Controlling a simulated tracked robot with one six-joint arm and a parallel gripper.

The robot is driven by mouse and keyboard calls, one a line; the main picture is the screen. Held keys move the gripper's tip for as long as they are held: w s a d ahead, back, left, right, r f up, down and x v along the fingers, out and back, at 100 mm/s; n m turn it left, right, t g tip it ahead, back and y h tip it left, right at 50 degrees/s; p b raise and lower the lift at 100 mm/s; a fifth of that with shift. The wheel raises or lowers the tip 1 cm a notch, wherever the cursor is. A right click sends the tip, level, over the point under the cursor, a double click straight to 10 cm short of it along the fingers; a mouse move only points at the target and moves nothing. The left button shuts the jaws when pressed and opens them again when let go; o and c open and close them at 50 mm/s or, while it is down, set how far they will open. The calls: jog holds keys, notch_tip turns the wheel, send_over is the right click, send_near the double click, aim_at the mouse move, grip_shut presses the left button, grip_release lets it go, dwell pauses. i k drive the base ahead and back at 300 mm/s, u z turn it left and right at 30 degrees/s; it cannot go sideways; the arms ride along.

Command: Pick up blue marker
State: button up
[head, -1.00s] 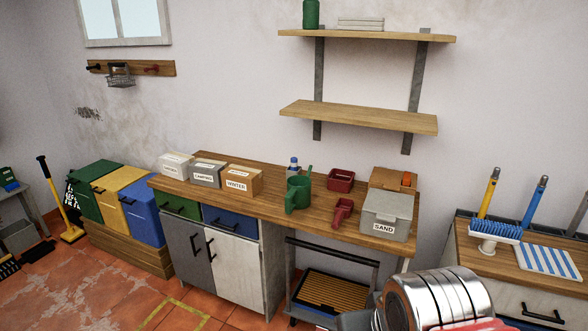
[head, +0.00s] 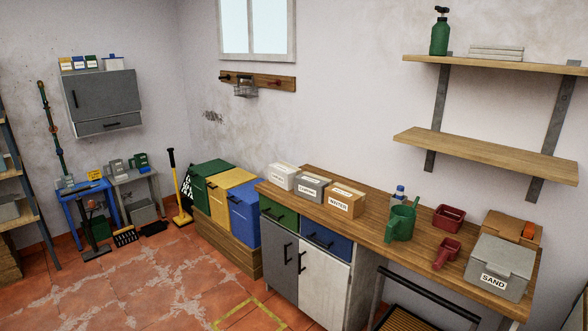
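I cannot make out a blue marker in the head view. A small bottle with a blue cap (head: 398,194) stands at the back of the wooden workbench (head: 375,208), behind the green watering can (head: 401,222); it does not look like a marker. My gripper is not in view.
The bench holds labelled boxes (head: 343,200), a red tray (head: 447,218), a red scoop (head: 446,253) and a grey SAND box (head: 498,267). Coloured bins (head: 243,214) stand left of it. A small blue table (head: 84,204) is far left. Red floor tiles (head: 160,280) are open at front left.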

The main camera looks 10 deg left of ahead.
aim_at(399, 190)
jog(key=u, duration=0.55)
jog(key=i, duration=0.9)
jog(key=u, duration=0.45)
jog(key=i, duration=1.75)
jog(key=z, duration=0.65)
